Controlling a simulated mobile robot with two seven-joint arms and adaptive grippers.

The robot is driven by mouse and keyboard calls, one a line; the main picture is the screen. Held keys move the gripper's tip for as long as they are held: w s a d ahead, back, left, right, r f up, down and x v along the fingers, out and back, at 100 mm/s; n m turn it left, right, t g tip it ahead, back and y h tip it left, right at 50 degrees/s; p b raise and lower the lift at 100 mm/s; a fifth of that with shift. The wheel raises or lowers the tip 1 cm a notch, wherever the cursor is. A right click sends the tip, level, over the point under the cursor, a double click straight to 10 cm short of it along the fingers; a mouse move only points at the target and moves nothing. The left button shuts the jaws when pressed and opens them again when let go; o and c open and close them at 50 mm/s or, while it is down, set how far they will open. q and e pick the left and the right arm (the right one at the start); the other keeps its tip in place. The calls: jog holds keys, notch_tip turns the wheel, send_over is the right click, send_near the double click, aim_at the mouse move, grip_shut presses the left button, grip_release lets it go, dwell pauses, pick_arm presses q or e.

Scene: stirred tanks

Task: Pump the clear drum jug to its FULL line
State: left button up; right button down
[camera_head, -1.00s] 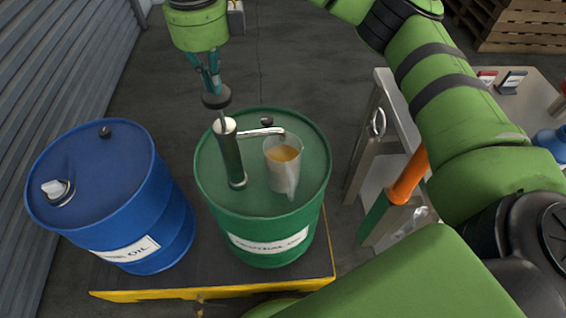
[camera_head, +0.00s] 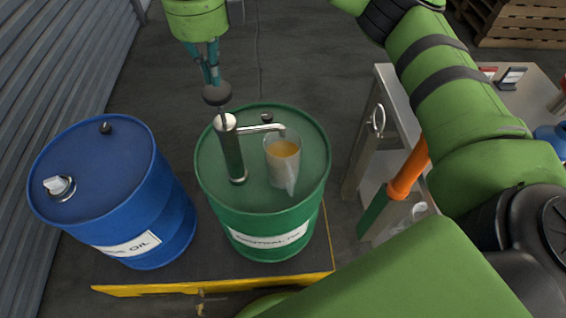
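The clear jug (camera_head: 281,172) stands on top of the green drum (camera_head: 265,215), under the spout (camera_head: 262,129) of the hand pump. It holds orange-amber liquid (camera_head: 284,148) with the surface below the rim; its FULL line cannot be made out. The silver and dark green pump body (camera_head: 232,152) stands upright on the drum, left of the jug. Its dark round handle knob (camera_head: 216,94) is above it on a short length of rod. My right gripper (camera_head: 212,82) comes down from above, its teal fingers close together at the knob, seemingly closed on it. My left gripper is out of view.
A blue drum (camera_head: 110,195) stands to the left on the same dark, yellow-edged pallet (camera_head: 215,286). A grey bench (camera_head: 385,95) with small items is at the right, with an orange and green tube (camera_head: 409,172) near it. Wooden pallets (camera_head: 525,25) are at back right.

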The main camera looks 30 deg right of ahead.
jog(key=shift+f+b, duration=1.1)
jog(key=shift+f, duration=0.4)
jog(key=shift+r+p, duration=1.1)
jog(key=shift+r, duration=0.55)
notch_tip(320, 180, up, 5)
jog(key=p, duration=0.3)
jog(key=shift+p, duration=0.35)
